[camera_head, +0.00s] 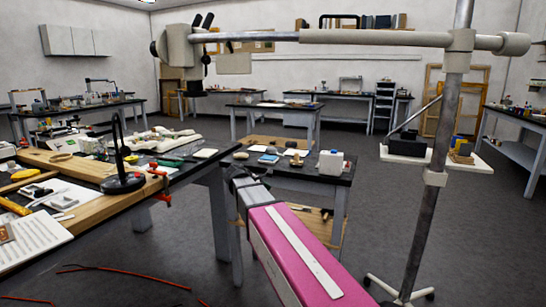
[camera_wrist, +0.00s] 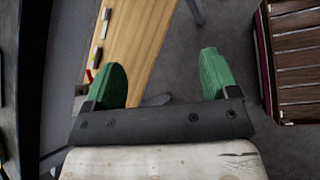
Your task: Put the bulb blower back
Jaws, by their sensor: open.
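I cannot pick out the bulb blower for certain in either view. Many small items crowd the benches in the head view, too small to tell apart. My gripper (camera_wrist: 161,82) shows in the wrist view with its two green fingers wide apart and nothing between them. It is over a wooden surface (camera_wrist: 138,35) and grey floor. In the head view my pink arm reaches forward beside the near bench, and the gripper itself cannot be made out.
The cluttered near bench (camera_head: 95,225) holds a black stand (camera_head: 123,182) and tools. A dark table (camera_head: 310,172) beyond carries a white box (camera_head: 331,162) and small items. A microscope boom pole (camera_head: 440,150) stands at right. A brown slatted thing (camera_wrist: 297,50) is right in the wrist view.

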